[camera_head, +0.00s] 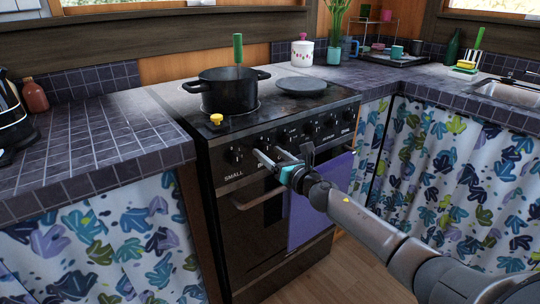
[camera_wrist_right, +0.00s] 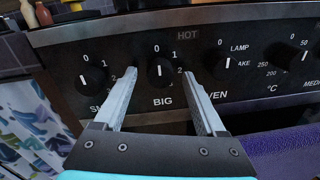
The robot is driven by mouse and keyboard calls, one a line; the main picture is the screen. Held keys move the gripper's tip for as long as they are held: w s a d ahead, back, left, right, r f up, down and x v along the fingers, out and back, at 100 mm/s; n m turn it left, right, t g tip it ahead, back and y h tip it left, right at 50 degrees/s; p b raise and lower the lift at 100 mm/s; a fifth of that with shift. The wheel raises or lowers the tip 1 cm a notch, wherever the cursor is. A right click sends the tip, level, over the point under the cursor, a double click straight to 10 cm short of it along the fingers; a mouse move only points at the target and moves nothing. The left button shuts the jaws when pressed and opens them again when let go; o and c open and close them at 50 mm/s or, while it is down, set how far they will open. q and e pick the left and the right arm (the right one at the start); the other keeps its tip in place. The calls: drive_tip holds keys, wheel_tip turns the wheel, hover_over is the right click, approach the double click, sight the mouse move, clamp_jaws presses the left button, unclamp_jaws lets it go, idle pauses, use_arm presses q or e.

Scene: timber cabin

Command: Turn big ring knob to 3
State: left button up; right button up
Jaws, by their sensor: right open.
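The black knob labelled BIG (camera_wrist_right: 160,72) is on the stove's front panel in the right wrist view. In the head view the fingers partly cover the knob area. My left gripper is not in view.
The SMALL knob (camera_wrist_right: 91,80) is left of the fingers and the oven knob (camera_wrist_right: 226,64) right of them. A black pot (camera_head: 229,92) and a grey lid (camera_head: 301,86) are on the stove top. A purple towel (camera_head: 325,196) hangs in front of the oven.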

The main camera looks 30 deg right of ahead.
drive_tip(key=shift+w, duration=0.2)
drive_tip(key=shift+c, duration=0.4)
clamp_jaws()
